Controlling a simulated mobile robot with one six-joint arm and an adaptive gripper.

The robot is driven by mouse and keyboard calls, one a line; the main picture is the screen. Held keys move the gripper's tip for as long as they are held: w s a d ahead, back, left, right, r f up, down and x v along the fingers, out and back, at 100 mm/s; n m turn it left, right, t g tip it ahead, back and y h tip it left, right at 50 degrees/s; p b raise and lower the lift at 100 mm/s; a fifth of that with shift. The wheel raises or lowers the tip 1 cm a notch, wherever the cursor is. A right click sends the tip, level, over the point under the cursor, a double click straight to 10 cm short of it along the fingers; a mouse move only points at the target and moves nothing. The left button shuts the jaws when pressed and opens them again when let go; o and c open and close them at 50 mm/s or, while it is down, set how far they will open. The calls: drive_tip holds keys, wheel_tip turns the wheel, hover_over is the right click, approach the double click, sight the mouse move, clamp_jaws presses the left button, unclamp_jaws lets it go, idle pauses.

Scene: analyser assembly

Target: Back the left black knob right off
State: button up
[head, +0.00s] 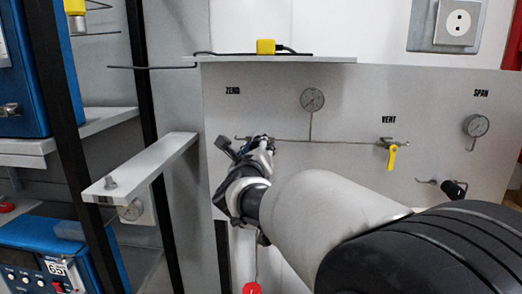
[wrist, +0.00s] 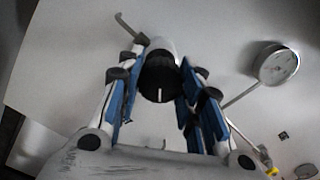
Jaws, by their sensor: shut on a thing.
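The left black knob (wrist: 159,84) sits between the blue finger pads of my gripper (wrist: 157,72) in the wrist view. Its round end faces the camera and a white index line on it points nearly straight up and down. My gripper is shut on the knob. In the head view my gripper (head: 254,146) is at the panel below the ZERO label, and its fingers and wrist hide the knob. Whether the knob is still seated on its valve cannot be seen.
The grey panel (head: 350,95) carries a gauge (head: 312,99), a thin pipe, a yellow VENT lever (head: 392,157) and, at right, another black knob (head: 454,190) below the SPAN gauge (head: 476,125). A shelf (head: 142,176) juts out at left. My arm covers the lower middle.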

drive_tip(key=n, duration=0.3)
drive_tip(key=shift+n, duration=0.4)
drive_tip(key=n+p, duration=0.1)
drive_tip(key=n, duration=0.2)
drive_tip(key=shift+n, duration=0.3)
drive_tip(key=n+p, duration=0.1)
drive_tip(key=n, duration=0.2)
drive_tip(key=shift+n, duration=0.3)
drive_tip(key=n+p, duration=0.1)
drive_tip(key=n, duration=0.2)
drive_tip(key=shift+r+n+p, duration=0.1)
drive_tip(key=shift+n+p, duration=0.2)
drive_tip(key=shift+p, duration=0.1)
drive_tip(key=n+p, duration=0.3)
drive_tip(key=n, duration=0.3)
drive_tip(key=n+p, duration=0.2)
drive_tip(key=n, duration=0.1)
drive_tip(key=shift+n, duration=0.4)
drive_tip(key=shift+n+p, duration=0.8)
drive_tip(key=shift+n, duration=0.7)
